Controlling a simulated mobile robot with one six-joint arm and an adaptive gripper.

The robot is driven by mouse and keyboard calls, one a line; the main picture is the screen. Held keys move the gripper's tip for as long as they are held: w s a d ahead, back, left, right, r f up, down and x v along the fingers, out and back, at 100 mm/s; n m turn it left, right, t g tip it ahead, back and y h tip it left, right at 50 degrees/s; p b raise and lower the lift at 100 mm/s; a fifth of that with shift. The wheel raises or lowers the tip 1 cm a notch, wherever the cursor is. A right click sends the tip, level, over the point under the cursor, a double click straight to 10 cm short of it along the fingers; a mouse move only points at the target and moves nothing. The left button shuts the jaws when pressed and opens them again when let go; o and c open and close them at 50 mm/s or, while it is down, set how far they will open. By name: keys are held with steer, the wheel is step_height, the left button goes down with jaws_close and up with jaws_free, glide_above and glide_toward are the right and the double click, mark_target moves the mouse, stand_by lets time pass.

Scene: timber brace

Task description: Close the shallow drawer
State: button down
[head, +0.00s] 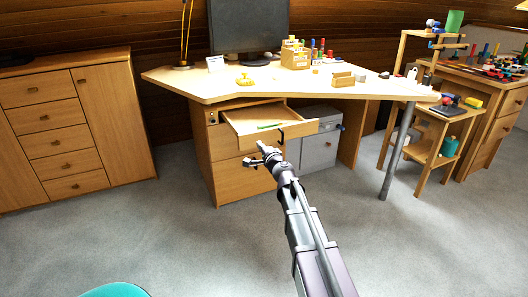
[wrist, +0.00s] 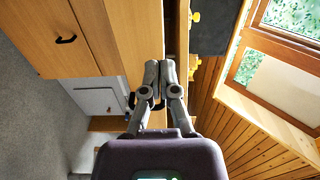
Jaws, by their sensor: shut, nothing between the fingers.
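The shallow drawer (head: 304,130) is the top drawer of the wooden pedestal under the desk. In the head view it is pulled well out, and its open inside shows a green item (head: 269,126). A dark handle (head: 281,137) sits on its front. My gripper (head: 256,160) is shut and empty, just below and left of the handle in the head view. In the wrist view my gripper (wrist: 158,66) has its fingertips together in front of light wood. A dark curved part, perhaps the handle, is partly hidden behind the fingers. I cannot tell whether they touch.
The desk top (head: 210,86) overhangs the pedestal and carries a monitor (head: 248,25) and small items. A lower drawer handle (wrist: 66,39) shows in the wrist view. A grey cabinet (head: 318,150) stands right of the pedestal. The carpet in front is clear around my arm.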

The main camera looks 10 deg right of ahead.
mark_target(251, 135)
steer(key=x, duration=0.7)
steer(key=shift+w, duration=0.15)
steer(key=shift+w+a, duration=0.1)
steer(key=shift+a, duration=0.1)
steer(key=shift+w, duration=0.1)
steer(key=shift+w+a, duration=0.1)
steer(key=shift+w, duration=0.5)
steer(key=x, duration=2.8)
steer(key=shift+f, duration=0.15)
steer(key=shift+w+a, duration=0.15)
steer(key=shift+w, duration=0.1)
